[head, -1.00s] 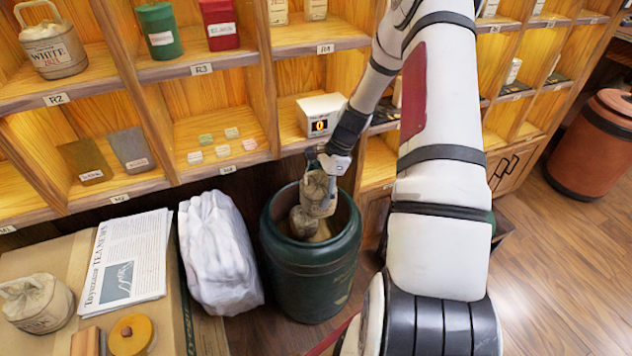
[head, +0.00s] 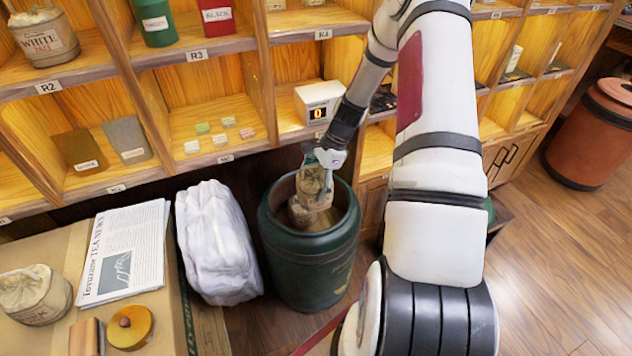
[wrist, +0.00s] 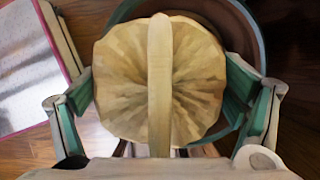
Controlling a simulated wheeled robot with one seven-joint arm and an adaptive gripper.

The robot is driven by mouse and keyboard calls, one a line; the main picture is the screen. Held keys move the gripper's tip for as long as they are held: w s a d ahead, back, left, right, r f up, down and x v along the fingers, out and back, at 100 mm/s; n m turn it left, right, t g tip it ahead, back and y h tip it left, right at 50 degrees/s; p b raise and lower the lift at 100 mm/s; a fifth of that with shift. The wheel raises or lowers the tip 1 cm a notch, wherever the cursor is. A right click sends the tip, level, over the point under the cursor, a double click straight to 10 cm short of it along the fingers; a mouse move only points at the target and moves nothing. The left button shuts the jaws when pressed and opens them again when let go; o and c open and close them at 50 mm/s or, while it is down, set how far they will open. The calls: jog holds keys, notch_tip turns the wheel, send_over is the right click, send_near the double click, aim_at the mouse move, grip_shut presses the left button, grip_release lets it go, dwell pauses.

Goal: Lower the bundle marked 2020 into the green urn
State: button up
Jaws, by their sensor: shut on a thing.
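The green urn (head: 308,268) stands on the floor in front of the shelves, its mouth open upward. My gripper (head: 325,162) is at the urn's mouth and shut on a tan cloth bundle (head: 313,181). The bundle hangs upright, its lower part inside the mouth. I cannot read a mark on it. A second, browner bundle (head: 302,211) shows in the urn just below and left of it. In the wrist view, the held bundle (wrist: 200,75) has a pleated top and a strap between my fingers, and the urn's rim (wrist: 250,25) shows behind it.
A white wrapped sack (head: 217,245) stands close left of the urn. A newspaper (head: 124,252), another bundle (head: 35,295) and a round yellow lid (head: 130,328) lie on the low table. A counter box (head: 319,102) sits on the shelf behind. Open floor lies at right.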

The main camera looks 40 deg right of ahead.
dwell(0.3)
notch_tip(320, 180, down, 19)
jog(key=b, duration=1.1)
jog(key=shift+f+b, duration=0.2)
jog(key=shift+b, duration=0.15)
dwell(2.4)
jog(key=shift+f+b, duration=1.05)
jog(key=shift+f, duration=0.5)
dwell(1.5)
